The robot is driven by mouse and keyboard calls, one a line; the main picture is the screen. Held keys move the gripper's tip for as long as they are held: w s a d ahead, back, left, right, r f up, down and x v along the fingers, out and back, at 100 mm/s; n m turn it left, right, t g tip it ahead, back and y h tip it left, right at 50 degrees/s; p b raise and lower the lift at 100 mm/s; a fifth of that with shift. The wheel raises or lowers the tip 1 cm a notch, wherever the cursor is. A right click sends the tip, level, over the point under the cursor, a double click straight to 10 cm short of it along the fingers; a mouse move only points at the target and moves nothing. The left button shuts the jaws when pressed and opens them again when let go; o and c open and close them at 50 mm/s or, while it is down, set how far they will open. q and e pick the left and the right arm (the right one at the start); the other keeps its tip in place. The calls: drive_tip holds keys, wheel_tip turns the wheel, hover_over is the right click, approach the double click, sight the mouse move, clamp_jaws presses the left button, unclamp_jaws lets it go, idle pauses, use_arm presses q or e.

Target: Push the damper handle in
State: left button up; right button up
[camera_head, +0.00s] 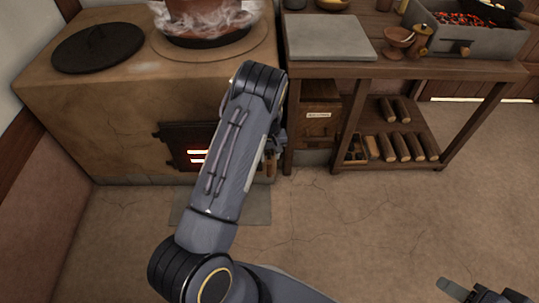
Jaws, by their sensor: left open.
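The clay stove (90,115) stands at the left, with a dark firebox door (180,135) low in its front and a red glow behind its slots. My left arm reaches up across the stove front. My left gripper (276,146) is open near the stove's right front corner, partly hidden by my own arm. A small brown upright piece (271,168) shows just below it; it may be the damper handle, but I cannot tell for sure, nor whether the gripper touches it. My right gripper (484,292) shows only in part at the bottom right corner.
A steaming pot (205,22) and a black lid (98,47) are on the stove top. A wooden table (400,70) stands to the right, with a grey slab (328,38) and a brazier of coals (465,35) on it. Logs (404,146) lie below.

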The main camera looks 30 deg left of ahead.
sight(269, 167)
use_arm(q)
drive_tip(key=s+d+f+n+h+p, duration=0.2)
drive_tip(key=s+d+f+n+h, duration=0.2)
drive_tip(key=s+d+f+h, duration=0.8)
drive_tip(key=w+d+r+n+t+h+p, duration=0.1)
drive_tip(key=d+r+n+t+h+p, duration=0.1)
drive_tip(key=d+r+n+t, duration=0.4)
drive_tip(key=w+a+n+t+y, duration=0.1)
drive_tip(key=a+n+t+y, duration=0.2)
drive_tip(key=a+n+y, duration=0.2)
drive_tip(key=w+a+n+t+y, duration=0.2)
drive_tip(key=a+n+t+y, duration=0.2)
drive_tip(key=n+y, duration=0.4)
drive_tip(key=w+a+f+n+t+y+p, duration=0.1)
drive_tip(key=a+n+t+y, duration=0.2)
drive_tip(key=a+n+y, duration=0.4)
drive_tip(key=shift+w+n+t+y, duration=0.3)
drive_tip(key=shift+w+n+t, duration=0.1)
drive_tip(key=shift+n, duration=0.4)
drive_tip(key=b+x, duration=0.2)
drive_tip(key=x, duration=0.4)
drive_tip(key=shift+w+a, duration=0.1)
drive_tip(key=shift+w, duration=0.3)
